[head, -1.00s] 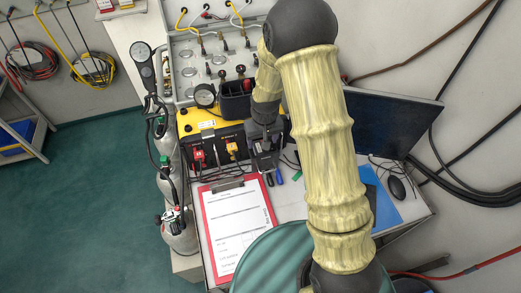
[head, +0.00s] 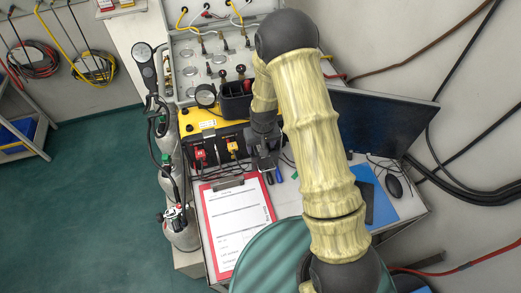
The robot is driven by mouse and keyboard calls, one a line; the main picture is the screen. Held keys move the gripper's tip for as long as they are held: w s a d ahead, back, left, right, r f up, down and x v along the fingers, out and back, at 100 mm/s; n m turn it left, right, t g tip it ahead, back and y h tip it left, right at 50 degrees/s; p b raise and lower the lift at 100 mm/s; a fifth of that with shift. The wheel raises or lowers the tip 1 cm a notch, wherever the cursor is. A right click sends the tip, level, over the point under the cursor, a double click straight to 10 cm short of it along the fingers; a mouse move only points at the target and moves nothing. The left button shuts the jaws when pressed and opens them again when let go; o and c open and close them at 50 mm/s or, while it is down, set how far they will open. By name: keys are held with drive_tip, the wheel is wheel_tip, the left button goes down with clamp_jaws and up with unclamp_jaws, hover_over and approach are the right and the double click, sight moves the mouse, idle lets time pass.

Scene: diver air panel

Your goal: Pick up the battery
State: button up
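A yellow and black box (head: 193,122) stands on the desk below the grey air panel. Red and yellow plugs show on its dark front. I cannot tell for sure whether this box is the battery, and no other thing is clearly one. My gripper (head: 264,160) points down at the right part of the box's front, just above the blue-handled tool (head: 268,178). It is dark and small against dark things, so its finger opening and any contact are unclear. My arm hides the right end of the box.
A red clipboard (head: 237,229) with paper lies in front of the box. Grey cylinders (head: 182,232) stand at the left.

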drive_tip(key=c, duration=1.2)
drive_tip(key=shift+c, duration=0.2)
drive_tip(key=shift+r, duration=0.1)
wheel_tip(320, 180, up, 10)
drive_tip(key=b, duration=0.3)
